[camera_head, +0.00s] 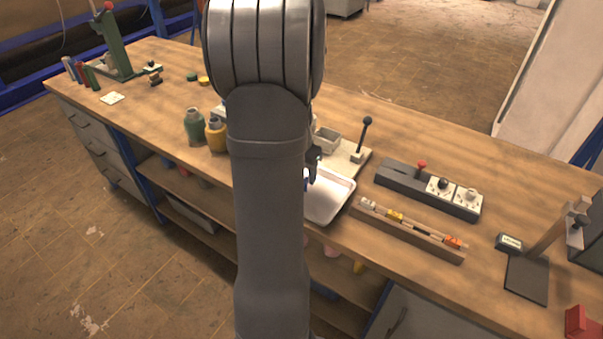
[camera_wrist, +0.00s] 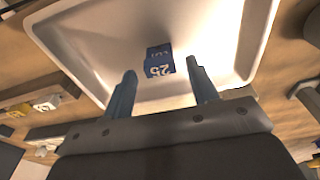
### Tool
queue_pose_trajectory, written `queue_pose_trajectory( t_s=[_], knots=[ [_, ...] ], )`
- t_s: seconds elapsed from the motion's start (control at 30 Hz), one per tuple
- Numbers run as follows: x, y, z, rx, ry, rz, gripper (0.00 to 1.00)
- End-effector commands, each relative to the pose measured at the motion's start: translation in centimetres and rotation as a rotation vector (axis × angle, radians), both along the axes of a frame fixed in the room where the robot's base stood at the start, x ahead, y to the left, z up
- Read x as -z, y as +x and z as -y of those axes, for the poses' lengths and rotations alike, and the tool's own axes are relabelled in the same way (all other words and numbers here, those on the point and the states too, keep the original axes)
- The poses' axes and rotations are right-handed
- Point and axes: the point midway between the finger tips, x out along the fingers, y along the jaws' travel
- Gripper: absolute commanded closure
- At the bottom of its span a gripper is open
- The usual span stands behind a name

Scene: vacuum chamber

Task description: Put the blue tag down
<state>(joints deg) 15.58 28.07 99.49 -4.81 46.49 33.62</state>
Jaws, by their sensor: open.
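The blue tag (camera_wrist: 159,61), with white markings including "25", shows in the wrist view inside the white tray (camera_wrist: 90,30). It looks to be resting in the tray, in line with the gap between my fingers. My gripper (camera_wrist: 163,82) is open, one finger on either side of the line to the tag, and neither finger visibly touches it. In the head view the white tray (camera_head: 335,200) is partly hidden by my arm, and my gripper (camera_head: 312,168) shows only in part above it. A little blue shows there beside my arm, too small to make out.
Right of the tray, a wooden rack (camera_head: 412,232) holds several small tagged pieces. A dark fixture with a red knob (camera_head: 421,165) and a lever with a black knob (camera_head: 366,124) stand behind.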

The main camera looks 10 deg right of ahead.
Motion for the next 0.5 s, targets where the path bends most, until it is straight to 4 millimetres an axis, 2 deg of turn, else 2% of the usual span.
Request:
queue_pose_trajectory(
  t_s=[0.3, 0.5],
  knots=[
    [-6.5, -0.5, -0.5, 0.000, -0.002, 0.006, 0.47],
    [-9.9, -0.8, -0.8, 0.000, -0.001, 0.004, 0.47]
  ],
)
